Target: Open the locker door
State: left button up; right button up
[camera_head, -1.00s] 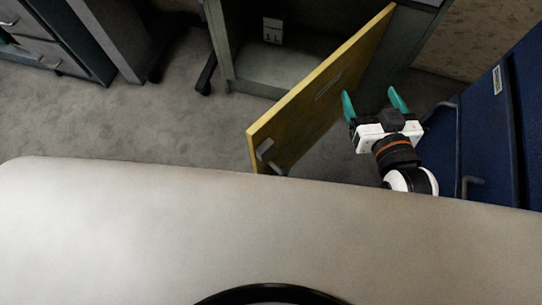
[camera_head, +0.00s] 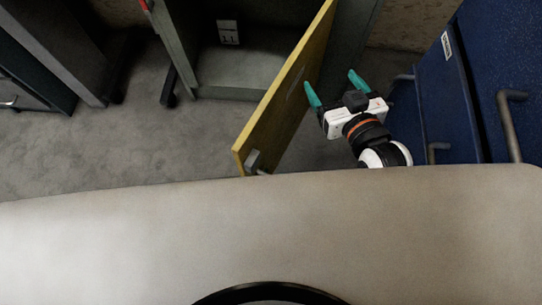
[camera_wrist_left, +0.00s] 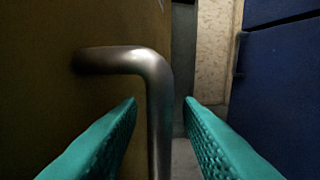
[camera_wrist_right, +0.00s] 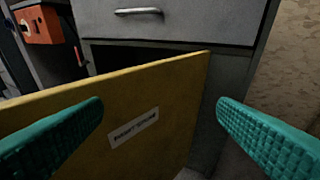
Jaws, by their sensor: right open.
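The locker door (camera_head: 282,100), a yellow panel, stands swung out from the grey locker, with its interior showing. Its bent metal handle (camera_head: 254,162) is near the door's free edge, low in the head view. In the left wrist view the handle (camera_wrist_left: 158,100) lies between the teal fingers of my left gripper (camera_wrist_left: 161,102), which are partly apart with gaps visible on both sides. My left gripper is hidden in the head view. My right gripper (camera_head: 331,85) is open and empty, right of the door. Its wrist view shows the door's labelled face (camera_wrist_right: 130,100) between and beyond its fingers.
A blue cabinet (camera_head: 460,90) with handles stands close on the right of my right arm. The grey locker (camera_head: 195,60) is behind the door. Bare grey floor (camera_head: 130,150) lies left of the door. A dark grey cabinet (camera_head: 45,50) stands at the far left.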

pick_arm(q)
jog(key=shift+s, duration=0.1)
jog(key=shift+s+a, duration=0.15)
jog(key=shift+s, duration=0.05)
jog(key=p+v, duration=0.1)
jog(key=v, duration=1)
jog(key=shift+s, duration=0.2)
pick_arm(e)
jog(key=s+f+g, duration=0.1)
jog(key=s+d+f+g, duration=0.1)
jog(key=f, duration=0.1)
jog(key=s+f+g+h, duration=0.1)
jog(key=g, duration=0.1)
jog(key=shift+s+d+f, duration=0.15)
jog(key=shift+d+f, duration=0.15)
jog(key=shift+f, duration=0.05)
pick_arm(q)
jog(key=shift+a, duration=0.1)
